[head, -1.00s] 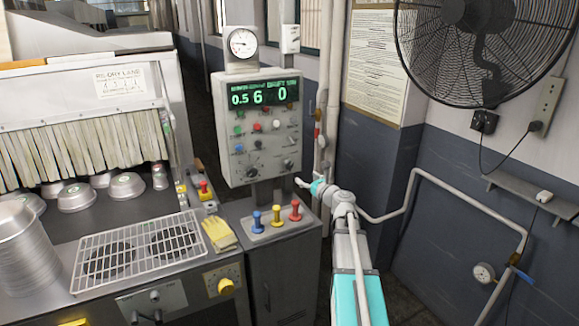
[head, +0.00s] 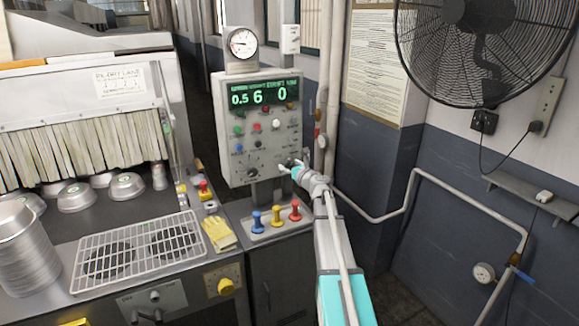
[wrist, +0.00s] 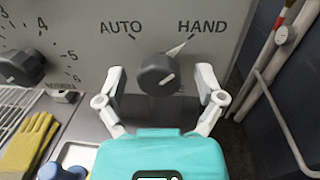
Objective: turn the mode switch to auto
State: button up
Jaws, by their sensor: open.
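The mode switch (wrist: 156,74) is a dark round knob on the grey control panel (wrist: 80,40), seen close in the wrist view. AUTO is printed at its upper left and HAND at its upper right. The pale line on the knob and the mark beside it point up right, towards HAND. My gripper (wrist: 161,78) is open, with one finger on each side of the knob and clear gaps to it. In the head view my gripper (head: 287,169) is at the panel's lower right corner and mostly hides the switch.
A numbered dial (wrist: 20,68) is left of the switch. Blue, yellow and red levers (head: 276,216) stand below the panel. Yellow gloves (head: 219,234) lie on the counter beside a wire rack (head: 140,250). Pipes (wrist: 275,80) run close on the right.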

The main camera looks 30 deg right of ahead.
jog(key=c, duration=1.1)
jog(key=shift+c, duration=0.2)
jog(key=shift+n, duration=0.4)
jog(key=n+p, duration=0.1)
jog(key=n, duration=0.2)
jog(key=shift+r, duration=0.1)
jog(key=n, duration=0.4)
jog(key=shift+n+g+h, duration=0.3)
jog(key=shift+n+g, duration=0.1)
jog(key=n, duration=0.4)
jog(key=shift+a+h+p, duration=0.15)
jog(key=shift+h+p, duration=0.15)
jog(key=shift+p, duration=0.1)
jog(key=n, duration=0.4)
jog(key=shift+h, duration=0.3)
